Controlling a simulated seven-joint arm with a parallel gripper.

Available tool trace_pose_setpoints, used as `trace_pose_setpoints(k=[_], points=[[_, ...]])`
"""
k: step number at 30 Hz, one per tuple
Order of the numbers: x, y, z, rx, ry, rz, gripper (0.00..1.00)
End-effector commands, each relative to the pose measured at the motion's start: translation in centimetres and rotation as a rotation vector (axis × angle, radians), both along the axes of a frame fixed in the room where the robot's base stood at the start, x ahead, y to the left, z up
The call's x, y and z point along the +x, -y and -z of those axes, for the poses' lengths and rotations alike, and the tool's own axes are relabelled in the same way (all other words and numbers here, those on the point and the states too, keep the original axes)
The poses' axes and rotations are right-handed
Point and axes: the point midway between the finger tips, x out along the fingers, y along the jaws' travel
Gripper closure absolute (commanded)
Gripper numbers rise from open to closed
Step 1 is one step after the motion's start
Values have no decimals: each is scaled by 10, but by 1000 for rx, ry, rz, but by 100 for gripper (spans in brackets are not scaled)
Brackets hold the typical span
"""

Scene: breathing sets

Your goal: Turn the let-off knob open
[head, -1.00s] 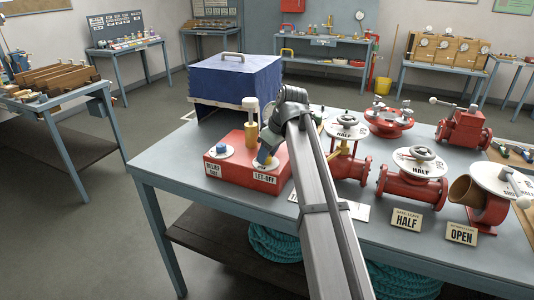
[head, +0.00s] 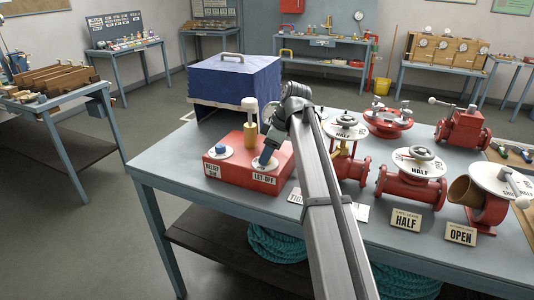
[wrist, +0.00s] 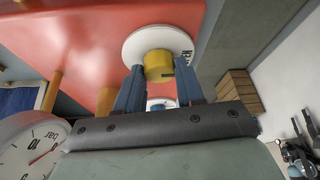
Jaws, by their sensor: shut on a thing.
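The let-off knob (wrist: 158,62) is a yellow knob with a dark mark, on a white disc (wrist: 140,40) on the red box (wrist: 85,30). In the head view the same red box (head: 235,178) carries the LET-OFF label (head: 265,178) at its front right. My gripper (wrist: 160,74) has its two blue fingers on opposite sides of the yellow knob and is shut on it. In the head view my gripper (head: 264,160) comes down on the white disc, and its fingers hide the knob.
A blue knob on a white disc (head: 220,152) sits to the left, with a yellow post (head: 250,134) behind. A dial (wrist: 30,148) is close at lower left in the wrist view. Red valves (head: 410,185) stand right of my arm. A blue-covered case (head: 235,80) stands behind.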

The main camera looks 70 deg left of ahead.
Motion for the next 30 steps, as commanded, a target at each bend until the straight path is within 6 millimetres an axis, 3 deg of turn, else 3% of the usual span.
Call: trace_pose_setpoints(k=[7, 8, 15, 25, 30], points=[[0, 0, 0, 0, 1, 1, 93], [0, 0, 0, 0, 1, 1, 62], [0, 0, 0, 0, 1, 1, 39], [1, 0, -3, 0, 0, 2, 37], [7, 3, -20, 3, 1, 2, 37]])
